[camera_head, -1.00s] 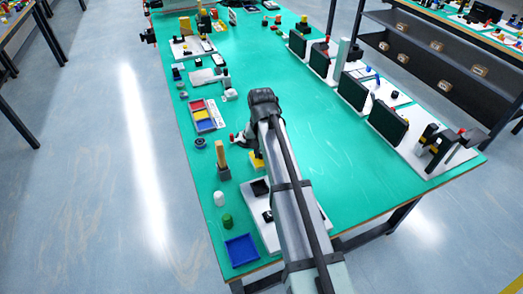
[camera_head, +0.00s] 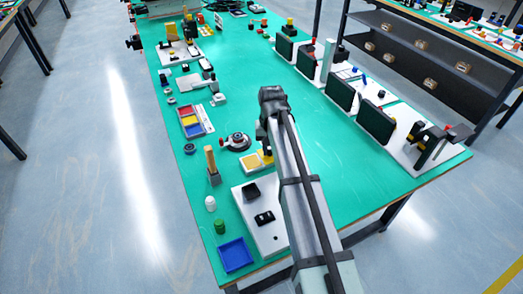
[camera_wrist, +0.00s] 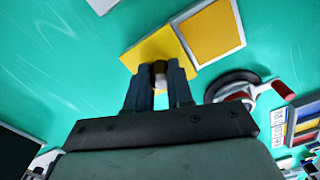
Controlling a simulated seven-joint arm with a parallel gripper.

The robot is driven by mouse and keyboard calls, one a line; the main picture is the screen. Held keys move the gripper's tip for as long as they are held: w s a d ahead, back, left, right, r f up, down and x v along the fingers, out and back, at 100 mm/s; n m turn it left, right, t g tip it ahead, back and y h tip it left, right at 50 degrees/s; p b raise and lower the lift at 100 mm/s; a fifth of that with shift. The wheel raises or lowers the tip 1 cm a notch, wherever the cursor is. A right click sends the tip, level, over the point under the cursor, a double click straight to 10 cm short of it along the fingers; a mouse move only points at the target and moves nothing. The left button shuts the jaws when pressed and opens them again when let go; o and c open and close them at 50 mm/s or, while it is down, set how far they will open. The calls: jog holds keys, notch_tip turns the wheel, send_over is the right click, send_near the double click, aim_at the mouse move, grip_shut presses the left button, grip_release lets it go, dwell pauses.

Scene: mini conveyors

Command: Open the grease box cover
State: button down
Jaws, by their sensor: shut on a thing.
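The grease box (camera_wrist: 213,30) shows in the wrist view as a white-rimmed square with a yellow inside. It also shows in the head view (camera_head: 251,162), beside my wrist. Its yellow cover (camera_wrist: 148,48) lies off to the left of the box opening in the wrist view, with one edge against the box's rim. My gripper (camera_wrist: 160,72) is shut on a small dark and white knob at the cover. The fingers hide part of the cover. In the head view my wrist (camera_head: 271,98) hides most of the gripper. I cannot tell the cover's exact tilt.
A round dark device with a red handle (camera_head: 237,142) stands close to the box. A wooden-handled tool (camera_head: 211,162), a white panel with black parts (camera_head: 277,238) and a blue tray (camera_head: 235,254) are nearby.

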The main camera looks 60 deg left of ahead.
jog(key=c, duration=1)
grip_release()
jog(key=shift+r, duration=0.1)
notch_tip(320, 180, up, 14)
jog(key=shift+f, duration=0.2)
